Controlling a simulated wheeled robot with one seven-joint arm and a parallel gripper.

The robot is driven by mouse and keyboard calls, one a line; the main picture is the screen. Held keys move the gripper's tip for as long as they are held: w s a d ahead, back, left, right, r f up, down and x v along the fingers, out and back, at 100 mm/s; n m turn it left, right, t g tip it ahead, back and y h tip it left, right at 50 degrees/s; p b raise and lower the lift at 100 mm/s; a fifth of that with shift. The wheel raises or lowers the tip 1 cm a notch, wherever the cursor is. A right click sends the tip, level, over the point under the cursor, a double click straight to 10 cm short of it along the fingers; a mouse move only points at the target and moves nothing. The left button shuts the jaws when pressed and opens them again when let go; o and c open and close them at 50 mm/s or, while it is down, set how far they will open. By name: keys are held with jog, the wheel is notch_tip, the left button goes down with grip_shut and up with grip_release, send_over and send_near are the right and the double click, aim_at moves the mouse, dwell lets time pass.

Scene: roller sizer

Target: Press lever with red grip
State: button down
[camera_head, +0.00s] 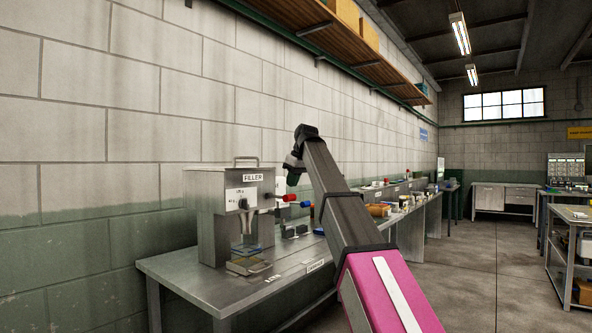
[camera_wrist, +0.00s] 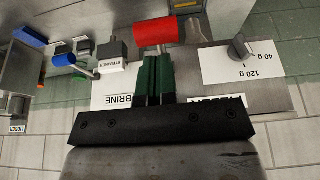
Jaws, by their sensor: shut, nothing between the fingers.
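The filler machine (camera_head: 219,222) is a grey metal box on the bench, with a dial and a FILLER label. Its lever with a red grip (camera_head: 287,197) sticks out to the right. In the wrist view the red grip (camera_wrist: 153,34) lies just beyond the fingertips, at the top middle. My gripper (camera_wrist: 155,58) is shut and empty, its dark green fingers together and pointing at the grip. I cannot tell whether they touch it.
A lever with a blue grip (camera_head: 305,204) stands beyond the red one. A clear container (camera_head: 247,260) sits under the filler's spout. The metal bench (camera_head: 199,289) runs along the wall, with labels and small items further back. A shelf (camera_head: 330,29) hangs above.

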aim_at(280, 197)
jog(key=shift+d+x, duration=0.2)
jog(key=shift+x, duration=1.2)
jog(key=shift+s+f, duration=0.15)
jog(key=shift+s, duration=0.05)
